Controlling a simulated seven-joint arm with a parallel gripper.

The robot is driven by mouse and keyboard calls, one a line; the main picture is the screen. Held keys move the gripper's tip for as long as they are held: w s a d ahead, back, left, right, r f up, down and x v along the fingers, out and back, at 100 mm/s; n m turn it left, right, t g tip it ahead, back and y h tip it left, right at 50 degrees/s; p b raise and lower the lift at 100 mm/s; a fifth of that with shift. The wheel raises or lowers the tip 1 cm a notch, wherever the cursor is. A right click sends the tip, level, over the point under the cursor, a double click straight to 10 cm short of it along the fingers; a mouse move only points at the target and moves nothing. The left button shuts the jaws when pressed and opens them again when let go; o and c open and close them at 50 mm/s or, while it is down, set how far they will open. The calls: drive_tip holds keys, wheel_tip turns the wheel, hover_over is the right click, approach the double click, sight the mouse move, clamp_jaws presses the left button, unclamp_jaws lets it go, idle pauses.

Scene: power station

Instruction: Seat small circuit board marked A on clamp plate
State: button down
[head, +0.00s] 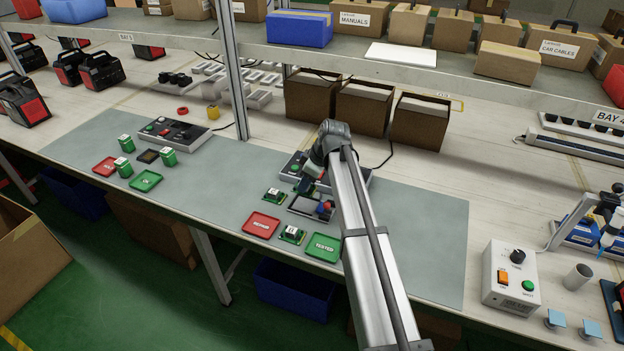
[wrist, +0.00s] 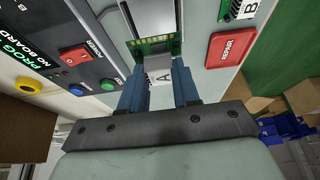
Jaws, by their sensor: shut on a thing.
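My gripper (head: 308,187) is shut on the small circuit board marked A (wrist: 158,76). In the wrist view its two blue fingers (wrist: 160,95) grip the grey block bearing the letter A, and a green edge with gold contacts (wrist: 157,43) shows beyond it. In the head view the gripper is low beside the clamp plate (head: 299,208), a dark-framed grey plate with a red and blue part (head: 325,207) at its right. In the wrist view the plate (wrist: 152,14) lies just past the board. I cannot tell whether board and plate touch.
A control panel (wrist: 75,55) with a red switch and a "NO BOARD" display stands beside the gripper. The red REPAIR tray (head: 261,225), green TESTED tray (head: 324,248), board B (head: 292,234) and another board (head: 274,195) lie nearby. The mat's right part (head: 430,235) is clear.

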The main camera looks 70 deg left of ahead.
sight(310, 190)
drive_tip(key=shift+f, duration=2.75)
drive_tip(key=shift+f, duration=0.6)
drive_tip(key=c, duration=0.7)
unclamp_jaws()
drive_tip(key=shift+c, duration=0.2)
